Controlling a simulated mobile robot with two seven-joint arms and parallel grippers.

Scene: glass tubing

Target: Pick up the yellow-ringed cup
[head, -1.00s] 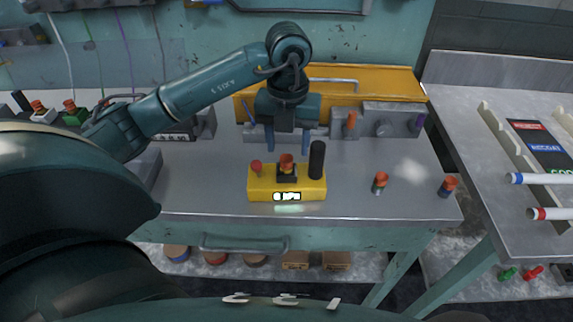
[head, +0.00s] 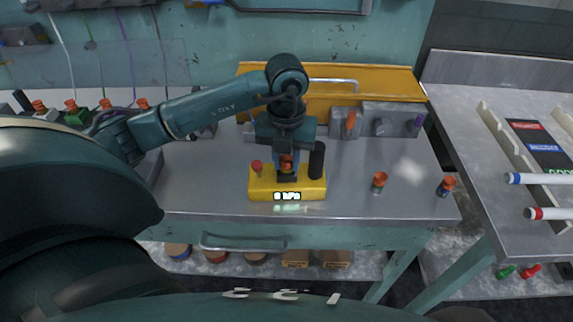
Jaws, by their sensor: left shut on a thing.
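The yellow-ringed cup (head: 287,166) has an orange top and sits at the black holder in the middle of the yellow device (head: 260,193) on the grey workbench. Its ring is mostly hidden between the fingers now. My left gripper (head: 286,164) points straight down over the device and is shut on this cup. I cannot tell whether the cup is still seated in the holder or slightly lifted. My right gripper is not in view.
A black cylinder (head: 317,160) stands on the device close to the right of my gripper, and a red knob (head: 257,167) is on its left. Two orange-topped cups (head: 379,183) and (head: 446,187) stand on the right of the bench. The bench front (head: 365,205) is clear.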

